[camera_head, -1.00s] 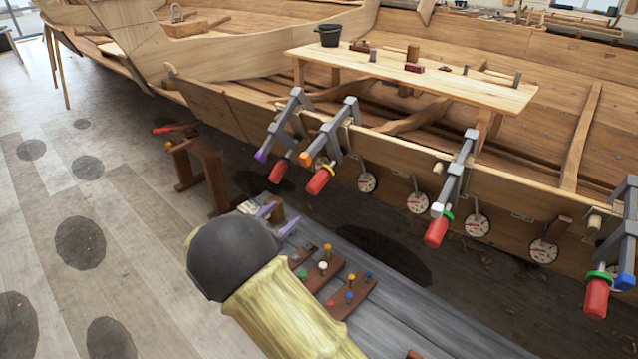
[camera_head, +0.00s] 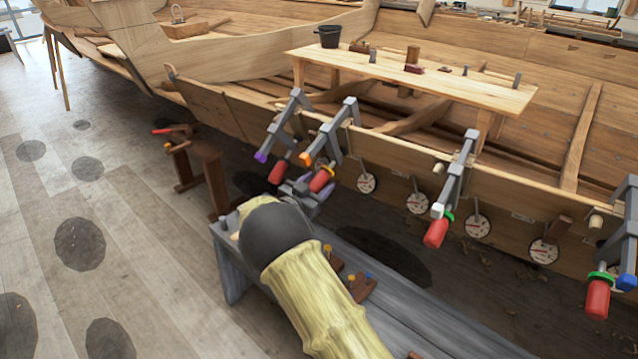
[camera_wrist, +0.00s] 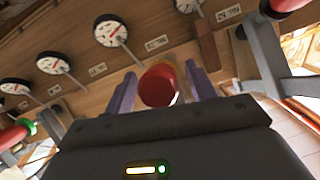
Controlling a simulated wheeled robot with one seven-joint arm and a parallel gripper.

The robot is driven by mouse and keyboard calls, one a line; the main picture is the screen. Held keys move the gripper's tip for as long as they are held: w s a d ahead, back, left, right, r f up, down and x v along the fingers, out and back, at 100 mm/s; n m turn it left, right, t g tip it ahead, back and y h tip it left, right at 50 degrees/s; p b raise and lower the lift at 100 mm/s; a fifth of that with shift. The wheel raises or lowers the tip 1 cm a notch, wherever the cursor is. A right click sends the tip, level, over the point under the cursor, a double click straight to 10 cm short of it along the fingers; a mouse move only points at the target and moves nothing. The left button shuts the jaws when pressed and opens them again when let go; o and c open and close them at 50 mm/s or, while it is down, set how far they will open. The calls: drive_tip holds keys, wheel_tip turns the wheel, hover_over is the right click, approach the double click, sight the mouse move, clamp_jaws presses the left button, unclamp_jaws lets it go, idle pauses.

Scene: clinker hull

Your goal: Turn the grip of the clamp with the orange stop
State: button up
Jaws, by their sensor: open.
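The clamp with the orange stop (camera_head: 306,158) is grey and hangs on the hull plank's upper edge. Its red grip (camera_head: 322,178) has a yellow collar and points down toward my gripper (camera_head: 310,189). In the wrist view the red grip (camera_wrist: 159,86) shows end-on between the two purple fingers of my gripper (camera_wrist: 160,74). The fingers are open, with the grip between them and a gap visible on its sides. Whether either finger touches it cannot be told. My wrist hides the lower ends of the fingers.
A clamp with a purple stop (camera_head: 261,156) stands close on the left, its red grip (camera_head: 278,172) near my gripper. Clamps with white (camera_head: 437,210) and blue (camera_head: 628,281) stops hang to the right. Round dials (camera_head: 417,203) line the hull. A grey bench (camera_head: 395,313) lies below my arm.

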drive_tip(key=shift+w+d, duration=0.25)
drive_tip(key=shift+w, duration=0.2)
drive_tip(key=shift+c, duration=0.3)
drive_tip(key=c, duration=0.9)
drive_tip(key=shift+c, duration=0.2)
drive_tip(key=shift+f+m+y+b, duration=0.1)
drive_tip(key=shift+m+y+b, duration=0.2)
drive_tip(key=shift+b, duration=0.4)
drive_tip(key=m+t+y+b, duration=0.1)
drive_tip(key=b, duration=0.2)
drive_tip(key=shift+f, duration=0.15)
drive_tip(key=m+b, duration=0.1)
drive_tip(key=b, duration=0.2)
drive_tip(key=shift+m+t+y+b, duration=0.3)
drive_tip(key=shift+m+t+y, duration=0.1)
drive_tip(key=shift+r, duration=0.2)
